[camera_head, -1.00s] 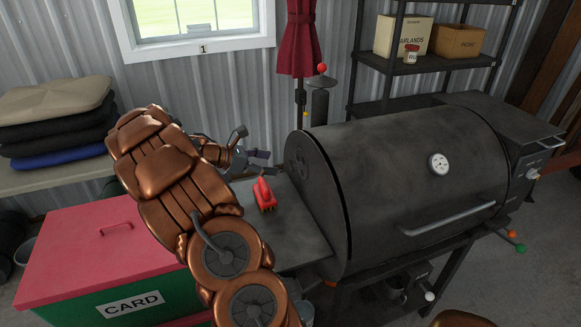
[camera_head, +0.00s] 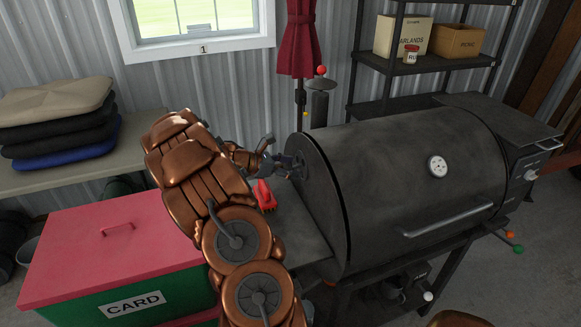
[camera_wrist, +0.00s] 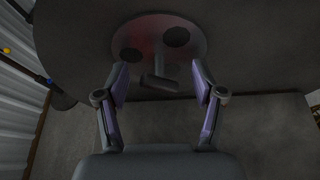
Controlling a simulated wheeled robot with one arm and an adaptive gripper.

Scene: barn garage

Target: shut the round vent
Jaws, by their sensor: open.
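The round vent (camera_wrist: 150,28) is a grey disc on the flat end wall of the black smoker grill (camera_head: 420,170). Two dark round spots show on it in the wrist view, with a faint reddish tint between them. A small tab (camera_wrist: 160,78) sticks out from its lower part. In the head view the vent (camera_head: 304,168) shows partly behind my gripper (camera_head: 288,165). My gripper (camera_wrist: 159,76) is open, with its fingers on either side of the tab. I cannot tell whether either finger touches it.
A red brush (camera_head: 264,195) lies on the grey side shelf (camera_head: 300,232) below my gripper. A red-lidded green chest (camera_head: 70,250) stands at the left. Folded cushions (camera_head: 55,125) lie on a bench behind.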

